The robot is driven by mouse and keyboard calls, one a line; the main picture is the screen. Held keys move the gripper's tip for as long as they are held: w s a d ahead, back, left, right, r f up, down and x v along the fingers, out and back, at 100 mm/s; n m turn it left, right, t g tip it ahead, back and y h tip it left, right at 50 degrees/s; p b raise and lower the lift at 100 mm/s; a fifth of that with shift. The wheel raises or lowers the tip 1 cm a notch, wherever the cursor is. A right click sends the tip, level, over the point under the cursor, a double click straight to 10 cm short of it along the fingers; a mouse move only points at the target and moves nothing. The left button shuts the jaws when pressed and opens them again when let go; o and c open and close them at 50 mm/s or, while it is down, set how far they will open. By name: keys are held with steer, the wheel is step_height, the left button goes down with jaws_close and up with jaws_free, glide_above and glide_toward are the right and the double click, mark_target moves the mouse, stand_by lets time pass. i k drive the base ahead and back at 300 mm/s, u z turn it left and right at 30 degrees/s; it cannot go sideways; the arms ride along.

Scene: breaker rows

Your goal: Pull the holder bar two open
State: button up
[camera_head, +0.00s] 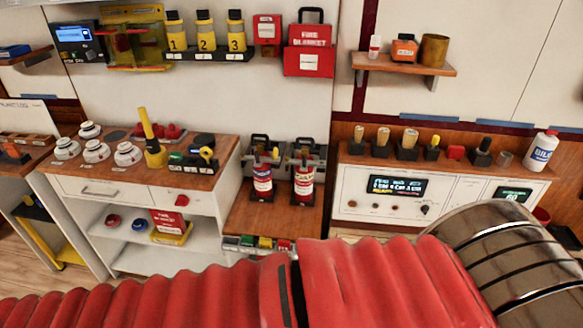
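Two red-and-white bottles stand side by side in dark holders on a low wooden shelf in the middle of the view. The left bottle (263,181) and the right bottle (304,183) each have a black holder. The left holder (259,144) and the right holder (304,148) show dark bar-like parts around the bottle tops. No number is readable on either, so I cannot tell which bar is two, or whether the bars are open or closed. My gripper is not in view; only my red ribbed arm and a metal joint cross the foreground.
A white cabinet (75,190) with round white items and a yellow-handled tool stands left. A counter (445,170) with a control panel, several handled tools and a white bottle (540,150) is right. Small coloured items (262,242) lie below the holders, close above my arm in the picture.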

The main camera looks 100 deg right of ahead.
mark_target(304, 163)
steer(key=u, duration=0.05)
steer(key=i, duration=0.75)
steer(key=z, duration=4.05)
